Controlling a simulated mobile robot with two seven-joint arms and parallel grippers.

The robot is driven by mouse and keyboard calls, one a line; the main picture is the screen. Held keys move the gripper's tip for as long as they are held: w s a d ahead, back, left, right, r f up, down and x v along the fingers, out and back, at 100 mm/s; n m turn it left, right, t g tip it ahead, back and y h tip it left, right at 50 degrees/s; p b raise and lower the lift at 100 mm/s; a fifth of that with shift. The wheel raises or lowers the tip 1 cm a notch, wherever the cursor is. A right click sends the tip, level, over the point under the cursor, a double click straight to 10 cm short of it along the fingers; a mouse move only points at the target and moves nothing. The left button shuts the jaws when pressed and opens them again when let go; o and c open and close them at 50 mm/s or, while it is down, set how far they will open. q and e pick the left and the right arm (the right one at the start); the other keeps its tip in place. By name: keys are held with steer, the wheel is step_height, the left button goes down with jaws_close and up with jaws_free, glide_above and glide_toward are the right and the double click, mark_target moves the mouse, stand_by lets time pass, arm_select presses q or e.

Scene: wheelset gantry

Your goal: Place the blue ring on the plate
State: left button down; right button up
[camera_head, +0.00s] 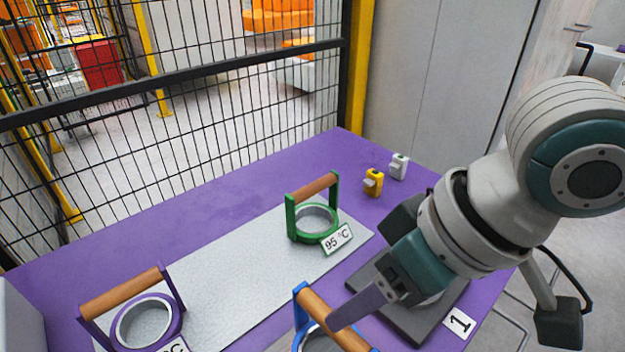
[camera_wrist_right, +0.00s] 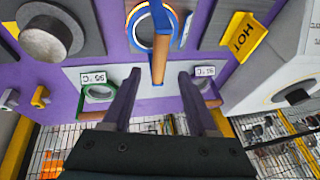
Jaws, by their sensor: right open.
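The blue ring (camera_head: 299,318) stands at the lower edge of the head view with its wooden handle (camera_head: 330,320) upright; it also shows at the top of the right wrist view (camera_wrist_right: 132,22). My right gripper (camera_head: 337,322) is open above it, fingers pointing at the handle. In the wrist view the handle appears between the two fingertips (camera_wrist_right: 160,76); contact cannot be told. A light grey plate (camera_head: 235,285) lies on the purple table, with a green ring (camera_head: 291,222) and a purple ring (camera_head: 178,312) on it. My left gripper is not in view.
A dark square plate (camera_head: 359,284) with a round post (camera_wrist_right: 45,42) lies under my right arm beside a "1" label (camera_head: 459,322). Small yellow (camera_head: 373,183) and white (camera_head: 399,167) blocks stand behind. A yellow HOT sign (camera_wrist_right: 243,36) and a mesh fence (camera_head: 200,110) bound the area.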

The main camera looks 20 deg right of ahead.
steer(key=s+a+r, duration=0.2)
steer(key=s+r, duration=0.2)
steer(key=s+d+f+m+h, duration=0.1)
steer(key=s+d+f+h, duration=0.1)
steer(key=s+d, duration=0.4)
steer(key=shift+s+d+m+h+p, duration=0.3)
steer(key=shift+s+h+p, duration=0.1)
steer(key=shift+s+h, duration=0.4)
steer(key=shift+s, duration=0.1)
